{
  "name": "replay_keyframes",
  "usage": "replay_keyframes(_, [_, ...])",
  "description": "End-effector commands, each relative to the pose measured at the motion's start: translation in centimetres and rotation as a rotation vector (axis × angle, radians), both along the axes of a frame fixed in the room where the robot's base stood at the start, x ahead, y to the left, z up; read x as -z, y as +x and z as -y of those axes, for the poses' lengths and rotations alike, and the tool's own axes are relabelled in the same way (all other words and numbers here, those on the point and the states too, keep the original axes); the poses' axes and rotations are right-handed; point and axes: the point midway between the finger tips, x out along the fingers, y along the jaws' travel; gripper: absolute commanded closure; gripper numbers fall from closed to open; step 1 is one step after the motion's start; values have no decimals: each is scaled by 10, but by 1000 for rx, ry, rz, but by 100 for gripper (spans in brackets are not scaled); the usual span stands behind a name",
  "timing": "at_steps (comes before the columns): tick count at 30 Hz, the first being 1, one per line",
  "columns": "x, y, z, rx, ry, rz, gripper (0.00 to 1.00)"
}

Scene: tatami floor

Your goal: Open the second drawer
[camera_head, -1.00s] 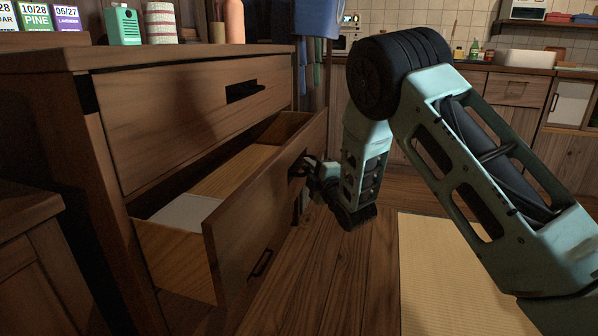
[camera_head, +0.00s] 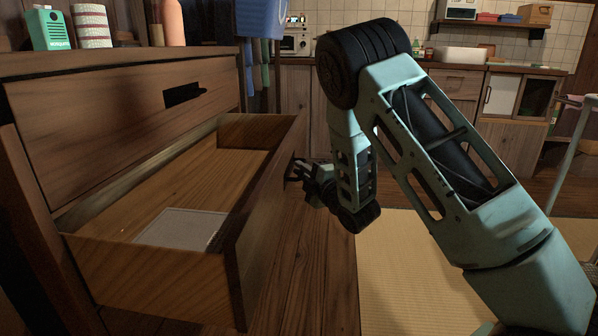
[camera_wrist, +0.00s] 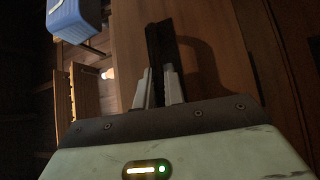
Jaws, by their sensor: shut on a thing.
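The wooden dresser (camera_head: 110,110) stands at the left in the head view. Its second drawer (camera_head: 270,215) is pulled well out, and its inside shows. A flat pale sheet or notebook (camera_head: 185,229) lies in it. My gripper (camera_head: 294,172) is at the outer side of that drawer's front, shut on the dark handle. In the wrist view my gripper's fingers (camera_wrist: 159,88) close on the dark handle bar (camera_wrist: 160,45) against the wooden front. The top drawer (camera_head: 130,110) is shut, with its own dark handle (camera_head: 184,94).
A green box (camera_head: 48,30) and a striped roll (camera_head: 91,25) stand on the dresser top. A blue cloth or bin (camera_head: 262,15) is behind it. A kitchen counter (camera_head: 450,70) runs along the back. Tatami (camera_head: 410,270) lies open at the right.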

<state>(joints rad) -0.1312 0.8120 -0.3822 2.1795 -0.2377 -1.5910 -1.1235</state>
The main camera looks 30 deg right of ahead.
Motion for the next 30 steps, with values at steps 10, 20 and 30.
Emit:
replay_keyframes(10, [1, 0, 0, 1, 0, -2, 68])
replay_keyframes(20, [1, -9, 2, 2, 0, -3, 68])
replay_keyframes(30, [9, -75, 12, 4, -1, -8, 68])
